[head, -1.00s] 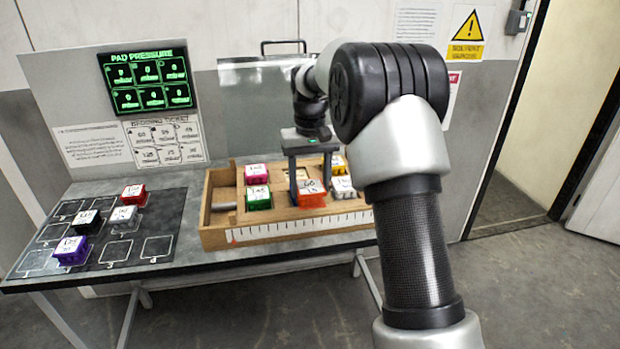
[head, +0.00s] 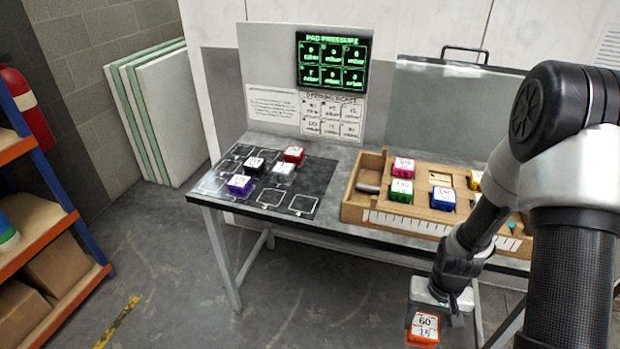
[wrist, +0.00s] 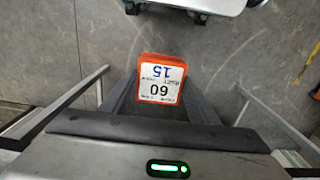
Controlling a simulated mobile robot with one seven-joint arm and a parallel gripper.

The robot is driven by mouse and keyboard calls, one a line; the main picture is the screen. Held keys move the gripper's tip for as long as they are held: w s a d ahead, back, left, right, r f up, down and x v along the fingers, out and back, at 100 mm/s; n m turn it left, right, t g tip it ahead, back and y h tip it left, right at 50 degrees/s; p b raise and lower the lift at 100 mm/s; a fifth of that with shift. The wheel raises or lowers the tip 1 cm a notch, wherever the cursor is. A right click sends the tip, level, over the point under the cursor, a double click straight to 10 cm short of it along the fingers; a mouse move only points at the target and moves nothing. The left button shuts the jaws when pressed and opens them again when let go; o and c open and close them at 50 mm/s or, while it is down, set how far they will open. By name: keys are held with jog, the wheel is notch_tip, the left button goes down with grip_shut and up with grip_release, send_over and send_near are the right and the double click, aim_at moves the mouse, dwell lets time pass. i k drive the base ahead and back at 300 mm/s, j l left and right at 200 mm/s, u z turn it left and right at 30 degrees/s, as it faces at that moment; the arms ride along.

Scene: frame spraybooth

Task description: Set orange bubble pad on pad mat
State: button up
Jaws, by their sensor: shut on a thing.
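In the wrist view the pad (wrist: 161,80) sits between the two fingers of my gripper (wrist: 160,95). The pad mat (head: 325,174) is a dark sheet with white outlined squares on the left of the table. Red, black, white and purple pads stand on it. Several outlined squares are empty, some at the front and some at the back left.
A wooden tray (head: 352,213) with green, pink, blue and yellow pads stands right of the mat. The pressure display (head: 334,62) stands behind. An orange-and-blue shelf (head: 50,235) is at the far left. Floor before the table is clear.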

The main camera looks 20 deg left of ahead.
aim_at(213, 183)
jog(key=j+u, duration=0.15)
jog(key=j, duration=0.2)
jog(key=i+j+u, duration=0.15)
jog(key=j, duration=0.2)
jog(key=i+j+u, duration=0.15)
jog(key=j, duration=0.2)
jog(key=i+j+u, duration=0.15)
jog(key=j, duration=0.2)
jog(key=i+j+u, duration=0.15)
jog(key=j, duration=0.15)
jog(key=k, duration=0.05)
